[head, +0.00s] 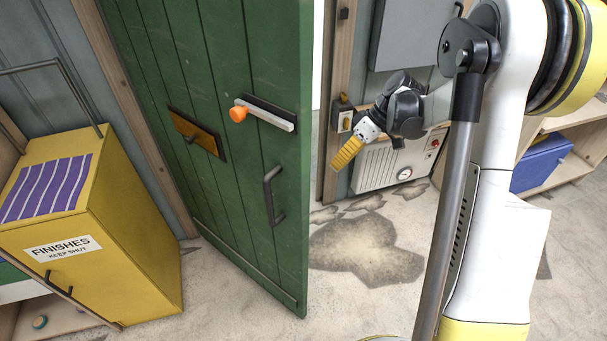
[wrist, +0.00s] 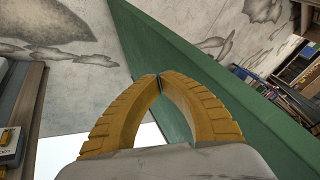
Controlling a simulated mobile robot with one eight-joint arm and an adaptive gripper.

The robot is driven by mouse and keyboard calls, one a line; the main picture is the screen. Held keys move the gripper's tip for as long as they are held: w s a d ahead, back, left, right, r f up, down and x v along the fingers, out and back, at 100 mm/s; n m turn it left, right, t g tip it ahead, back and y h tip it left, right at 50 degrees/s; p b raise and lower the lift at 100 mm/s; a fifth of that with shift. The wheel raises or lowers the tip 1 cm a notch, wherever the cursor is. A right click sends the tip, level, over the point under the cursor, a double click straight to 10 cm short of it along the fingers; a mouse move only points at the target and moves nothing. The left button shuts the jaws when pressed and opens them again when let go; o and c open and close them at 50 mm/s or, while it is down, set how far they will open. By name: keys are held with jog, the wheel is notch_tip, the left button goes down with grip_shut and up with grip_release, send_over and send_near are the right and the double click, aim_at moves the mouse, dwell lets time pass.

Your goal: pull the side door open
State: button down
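The green plank side door (head: 225,190) stands ajar, with a gap between its free right edge and the wooden frame post. It carries a grey lever bar with an orange end (head: 238,114), a dark pull handle (head: 270,195) below and a brown plate with a knob (head: 196,132). My gripper (head: 342,162) is in the opening, just right of the door's free edge, apart from the lever. In the wrist view its yellow fingers (wrist: 159,77) meet at the tips with nothing between them. The green door (wrist: 185,75) passes behind them; contact cannot be told.
A yellow cabinet marked FINISHES (head: 130,245) stands left of the door. Beyond the opening are a pale box with a gauge (head: 385,167) and shelves with a blue bin (head: 540,162). Stained concrete floor (head: 365,250) is clear in front.

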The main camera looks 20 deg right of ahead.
jog(key=s+a+f+n+b, duration=0.1)
jog(key=a+f+b, duration=0.1)
jog(key=a+f, duration=0.5)
notch_tip(320, 180, down, 3)
jog(key=shift+a+y, duration=0.4)
jog(key=shift+s, duration=0.1)
